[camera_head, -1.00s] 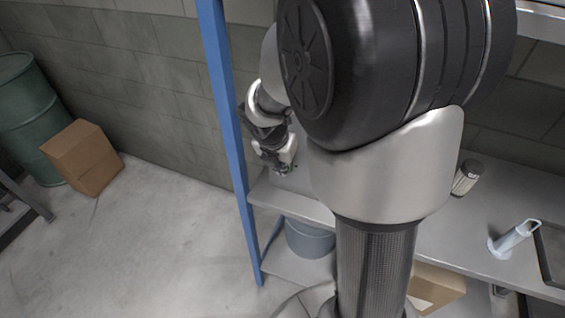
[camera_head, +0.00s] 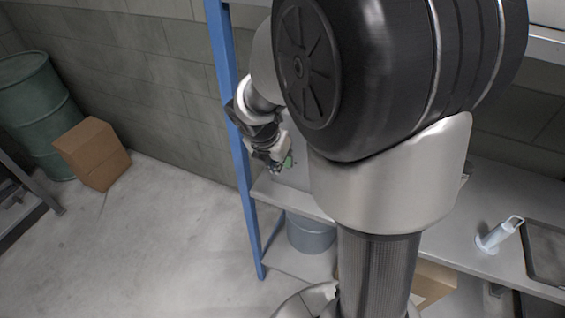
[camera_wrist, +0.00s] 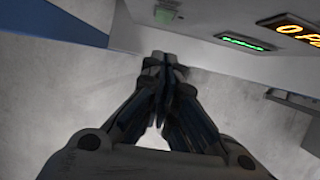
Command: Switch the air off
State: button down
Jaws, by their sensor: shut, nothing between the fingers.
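My gripper (camera_wrist: 160,62) is shut and empty, its fingertips together in the middle of the wrist view. In the wrist view a pale panel (camera_wrist: 205,22) runs along the top, above the fingertips. It carries a small green switch-like block (camera_wrist: 166,14), a lit green strip display (camera_wrist: 245,42) and an amber lit display (camera_wrist: 296,32) cut off by the frame edge. The green block lies just beyond the fingertips; contact cannot be told. In the head view my gripper (camera_head: 276,166) is beside the blue post, with a small green patch (camera_head: 288,161) next to it.
The blue post (camera_head: 232,110) stands close left of my gripper. A grey bench (camera_head: 455,235) holds a white cylinder with a handle (camera_head: 499,235) and a dark-rimmed tray (camera_head: 545,255). A grey bucket (camera_head: 311,233) sits below. A carton (camera_head: 93,153) and green drum (camera_head: 42,112) stand left; floor between is clear.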

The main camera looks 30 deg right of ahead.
notch_tip(320, 180, up, 7)
jog(key=p, duration=0.2)
jog(key=shift+w+a+f, duration=0.15)
jog(key=shift+w+f, duration=0.05)
jog(key=shift+w, duration=0.05)
jog(key=shift+s, duration=0.1)
jog(key=s+a+r+m+t+y+b, duration=0.1)
jog(key=s+a+m, duration=0.3)
jog(key=s+m, duration=0.6)
jog(key=s+a+r+m+y+b, duration=0.2)
jog(key=s+a+m, duration=0.3)
jog(key=s+m, duration=0.5)
jog(key=r+m+b, duration=0.1)
jog(key=m, duration=0.4)
jog(key=shift+a+m+t, duration=0.25)
jog(key=shift+m+t, duration=0.05)
jog(key=shift+t, duration=0.1)
jog(key=shift+d, duration=0.1)
